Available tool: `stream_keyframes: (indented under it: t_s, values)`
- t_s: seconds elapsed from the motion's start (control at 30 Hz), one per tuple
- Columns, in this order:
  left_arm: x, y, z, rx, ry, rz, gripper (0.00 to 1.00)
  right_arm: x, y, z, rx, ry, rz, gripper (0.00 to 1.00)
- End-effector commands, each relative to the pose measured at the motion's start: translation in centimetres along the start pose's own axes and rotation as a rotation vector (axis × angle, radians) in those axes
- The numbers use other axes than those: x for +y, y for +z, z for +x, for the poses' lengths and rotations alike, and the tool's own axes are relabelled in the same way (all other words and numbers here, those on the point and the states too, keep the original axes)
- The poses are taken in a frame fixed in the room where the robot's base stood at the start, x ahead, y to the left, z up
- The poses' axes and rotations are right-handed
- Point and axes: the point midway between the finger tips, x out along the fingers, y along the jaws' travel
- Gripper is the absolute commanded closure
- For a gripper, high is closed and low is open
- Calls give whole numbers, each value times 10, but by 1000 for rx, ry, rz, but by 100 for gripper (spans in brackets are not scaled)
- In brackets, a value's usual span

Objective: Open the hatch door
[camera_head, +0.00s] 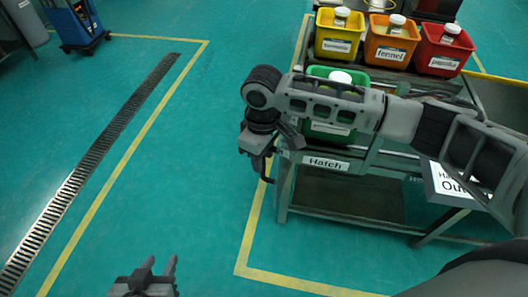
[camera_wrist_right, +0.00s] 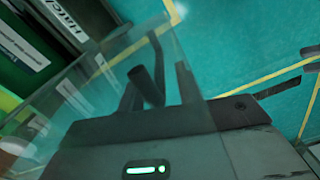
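The hatch is marked by a white label "Hatch" (camera_head: 325,163) on the front edge of the grey machine. The label also shows at the upper left of the right wrist view (camera_wrist_right: 66,20). A clear panel (camera_wrist_right: 100,75), seemingly the hatch door, lies across the right wrist view. My right gripper (camera_head: 262,158) points down just left of the label; its fingers (camera_wrist_right: 160,85) look apart, with a thick dark bar (camera_wrist_right: 150,88), perhaps a handle, between them. I cannot tell whether they touch it. My left gripper (camera_head: 158,268) is open and empty at the bottom of the head view.
Yellow (camera_head: 340,40), orange (camera_head: 392,45) and red (camera_head: 444,52) bins stand behind my right arm. A green bin (camera_head: 325,132) is partly hidden by that arm. An "Out" sign (camera_head: 440,182) is at the right. The green floor at the left is clear around a drain grate (camera_head: 90,165).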

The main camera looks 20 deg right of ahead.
Motion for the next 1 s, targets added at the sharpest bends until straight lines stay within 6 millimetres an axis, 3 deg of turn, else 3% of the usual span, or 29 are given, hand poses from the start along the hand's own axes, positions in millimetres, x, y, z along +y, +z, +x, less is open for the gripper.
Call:
stream_keyframes:
  t_s: [0.23,0.37,0.8,1.0]
  values:
    - [1,4,-3,-11,1,-2,64,1,0,-2,1,0,2,66]
    - [1,4,-4,-11,1,-3,64,1,-1,-14,4,1,2,66]
    - [0,1,-5,-7,0,-2,64,0,-1,-115,5,2,0,66]
    - [0,1,-3,-8,-2,0,64,0,-1,-147,3,1,0,66]
